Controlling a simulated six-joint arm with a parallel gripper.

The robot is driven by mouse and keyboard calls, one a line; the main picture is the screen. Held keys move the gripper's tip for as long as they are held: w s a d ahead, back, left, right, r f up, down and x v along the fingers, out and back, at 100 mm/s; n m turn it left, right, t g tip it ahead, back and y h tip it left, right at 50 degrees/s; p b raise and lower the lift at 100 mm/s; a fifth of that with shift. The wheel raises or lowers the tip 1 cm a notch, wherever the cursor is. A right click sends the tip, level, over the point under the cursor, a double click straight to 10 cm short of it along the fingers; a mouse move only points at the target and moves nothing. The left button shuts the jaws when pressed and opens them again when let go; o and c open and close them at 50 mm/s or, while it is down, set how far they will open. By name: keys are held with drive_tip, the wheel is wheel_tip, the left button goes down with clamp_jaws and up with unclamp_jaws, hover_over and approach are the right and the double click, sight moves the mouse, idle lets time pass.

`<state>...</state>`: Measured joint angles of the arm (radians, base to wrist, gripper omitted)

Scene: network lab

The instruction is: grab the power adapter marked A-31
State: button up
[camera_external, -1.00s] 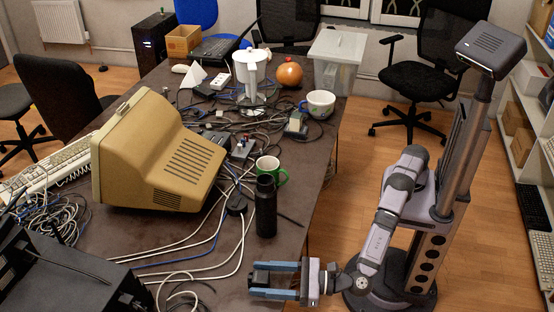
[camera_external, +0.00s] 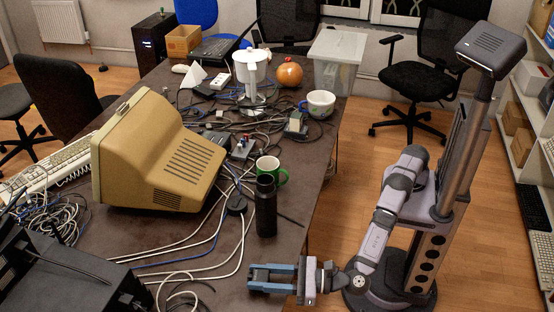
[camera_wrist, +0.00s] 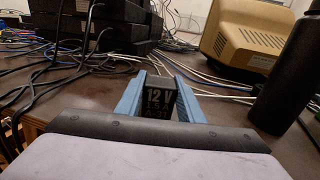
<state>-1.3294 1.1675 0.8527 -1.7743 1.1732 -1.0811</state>
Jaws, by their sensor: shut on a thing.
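My gripper (camera_external: 274,278) is low over the near right edge of the table, its blue fingers shut on a black power adapter (camera_wrist: 157,98). In the external view the adapter shows as a dark block between the fingers. I cannot tell whether it touches the table.
A black bottle (camera_external: 266,208) stands close behind my gripper, with a green mug (camera_external: 270,170) beyond it. White and blue cables run over the table (camera_external: 285,215) to the left. A beige monitor (camera_external: 160,155) and black boxes (camera_wrist: 95,45) stand farther left.

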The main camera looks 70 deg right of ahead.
sight(261, 275)
wheel_tip(261, 275, up, 10)
drive_tip(key=shift+f+p, duration=0.2)
drive_tip(key=shift+p, duration=0.35)
